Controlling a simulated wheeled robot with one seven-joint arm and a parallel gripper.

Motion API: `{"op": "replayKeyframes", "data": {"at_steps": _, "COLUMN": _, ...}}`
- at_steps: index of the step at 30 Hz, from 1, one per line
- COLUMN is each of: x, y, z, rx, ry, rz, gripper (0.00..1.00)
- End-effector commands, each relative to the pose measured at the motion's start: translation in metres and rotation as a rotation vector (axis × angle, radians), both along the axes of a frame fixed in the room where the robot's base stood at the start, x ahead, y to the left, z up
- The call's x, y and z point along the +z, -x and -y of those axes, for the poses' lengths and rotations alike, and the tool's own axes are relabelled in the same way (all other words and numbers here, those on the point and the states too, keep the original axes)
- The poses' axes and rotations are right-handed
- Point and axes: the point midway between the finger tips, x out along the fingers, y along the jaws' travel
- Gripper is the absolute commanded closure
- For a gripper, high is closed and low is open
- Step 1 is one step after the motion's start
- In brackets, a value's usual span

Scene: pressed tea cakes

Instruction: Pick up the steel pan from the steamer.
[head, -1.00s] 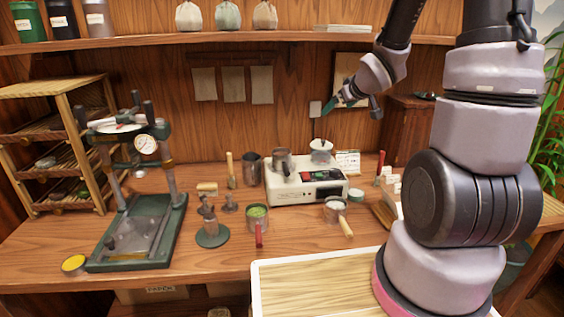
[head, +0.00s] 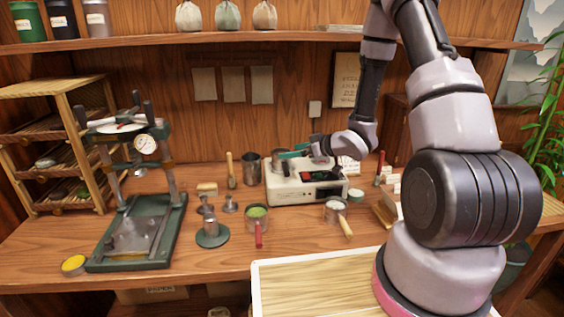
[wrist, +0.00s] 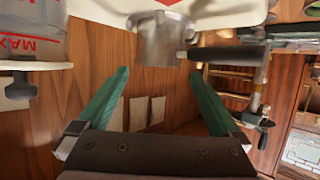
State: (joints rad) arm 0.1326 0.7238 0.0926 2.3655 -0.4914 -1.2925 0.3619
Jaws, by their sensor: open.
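The steel pan (head: 279,158) sits on the left part of the white steamer (head: 300,190) in the head view, partly hidden by my gripper. In the wrist view the steel pan (wrist: 165,42) appears at top centre, with a dark handle stretching right, and lies just beyond the gap between my fingertips. My gripper (head: 287,154) reaches in from the right above the steamer. Its two teal fingers are wide apart and empty in the wrist view (wrist: 160,73).
A grey vessel with red MAX marks (wrist: 32,38) is close by at upper left in the wrist view. A dark steel cup (head: 252,168) stands left of the steamer. A red-handled strainer (head: 257,217) and a wooden-handled pan (head: 335,209) stand in front. The press (head: 140,225) is at left.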

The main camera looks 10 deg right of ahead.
Motion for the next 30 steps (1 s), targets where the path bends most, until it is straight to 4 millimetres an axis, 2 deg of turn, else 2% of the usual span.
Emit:
{"op": "replayKeyframes", "data": {"at_steps": 12, "x": -0.025, "y": -0.032, "z": -0.029, "rx": 0.000, "ry": 0.001, "rz": 0.001, "gripper": 0.00}}
{"op": "replayKeyframes", "data": {"at_steps": 21, "x": -0.027, "y": -0.036, "z": -0.031, "rx": -0.002, "ry": 0.001, "rz": 0.000, "gripper": 0.00}}
{"op": "replayKeyframes", "data": {"at_steps": 26, "x": -0.027, "y": -0.036, "z": -0.031, "rx": -0.002, "ry": 0.001, "rz": 0.000, "gripper": 0.61}}
{"op": "replayKeyframes", "data": {"at_steps": 27, "x": -0.027, "y": -0.036, "z": -0.031, "rx": -0.002, "ry": 0.001, "rz": 0.000, "gripper": 0.77}}
{"op": "replayKeyframes", "data": {"at_steps": 28, "x": -0.027, "y": -0.036, "z": -0.031, "rx": -0.002, "ry": 0.001, "rz": 0.000, "gripper": 0.85}}
{"op": "replayKeyframes", "data": {"at_steps": 30, "x": -0.026, "y": -0.036, "z": -0.031, "rx": -0.001, "ry": 0.000, "rz": 0.002, "gripper": 0.85}}
